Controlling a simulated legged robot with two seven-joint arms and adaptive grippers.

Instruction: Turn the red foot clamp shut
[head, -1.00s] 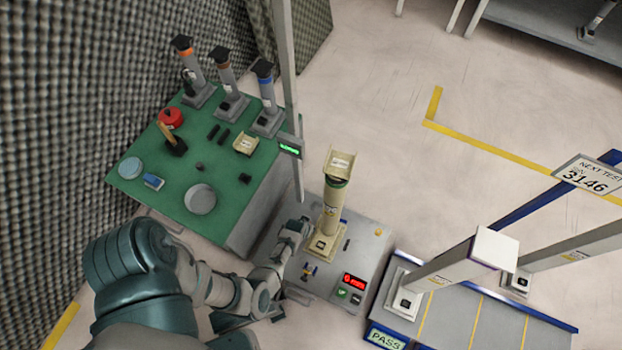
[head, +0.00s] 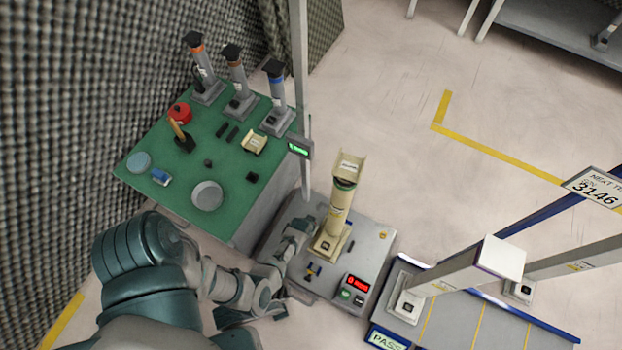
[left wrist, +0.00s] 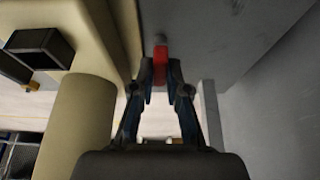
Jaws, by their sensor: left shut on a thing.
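The red foot clamp (left wrist: 161,65) shows in the left wrist view as a small red lever at the top centre, beside the cream foot of the post. My left gripper (left wrist: 160,85) has its two fingers on either side of the red lever and is shut on it. In the head view my left gripper (head: 300,232) is at the left side of the cream post (head: 338,212), which stands upright on the grey test base (head: 372,245). The clamp itself is hidden behind my gripper there. My right gripper is not in view.
A green table (head: 222,160) with posts, a red pot and a round dish stands at the left. A thin upright pole (head: 300,90) rises behind the test base. A blue-framed rack (head: 470,310) stands at the right.

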